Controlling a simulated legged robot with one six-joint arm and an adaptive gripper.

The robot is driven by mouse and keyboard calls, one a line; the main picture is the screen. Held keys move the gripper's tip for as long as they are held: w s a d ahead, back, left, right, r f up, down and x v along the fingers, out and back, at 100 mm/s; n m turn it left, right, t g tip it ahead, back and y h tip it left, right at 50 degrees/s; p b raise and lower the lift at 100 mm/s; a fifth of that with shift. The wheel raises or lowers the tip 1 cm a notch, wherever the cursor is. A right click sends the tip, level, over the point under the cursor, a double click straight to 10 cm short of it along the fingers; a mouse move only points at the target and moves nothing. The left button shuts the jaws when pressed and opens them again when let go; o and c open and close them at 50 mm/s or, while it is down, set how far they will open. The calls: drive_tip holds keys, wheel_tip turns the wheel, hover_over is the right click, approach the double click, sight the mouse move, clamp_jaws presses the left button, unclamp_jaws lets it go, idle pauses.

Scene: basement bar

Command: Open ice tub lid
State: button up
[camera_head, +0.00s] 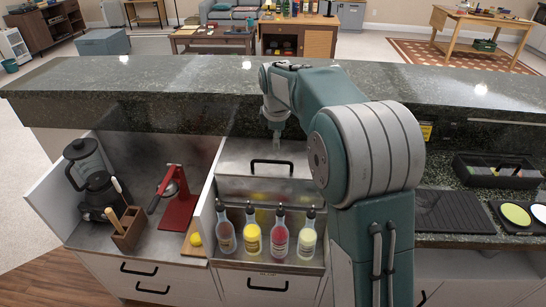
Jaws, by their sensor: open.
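The ice tub lid (232,170) is a flat, grey metal panel set in the counter, and it looks closed. My arm covers the right end of the lid. The inside of the tub is hidden.
Several bottles (252,236) stand in a row in front of the lid. A red press (177,205), a wooden utensil box (129,231) and a blender (90,178) stand at left. A raised dark stone ledge (170,82) runs behind. A black caddy (498,172) sits at right.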

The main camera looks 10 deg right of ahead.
sight(273, 161)
drive_tip(key=f, duration=0.3)
drive_tip(key=shift+w+d+f, duration=0.2)
drive_tip(key=shift+w+f, duration=0.1)
drive_tip(key=shift+w, duration=0.05)
drive_tip(key=f, duration=0.1)
drive_tip(key=a+f, duration=0.1)
drive_tip(key=f, duration=0.1)
drive_tip(key=w+a+f, duration=0.1)
drive_tip(key=shift+a+f, duration=0.1)
drive_tip(key=shift+f, duration=0.25)
drive_tip(key=shift+d, duration=0.9)
drive_tip(key=c, duration=0.5)
drive_tip(key=shift+a, duration=0.15)
clamp_jaws()
drive_tip(key=shift+a, duration=0.25)
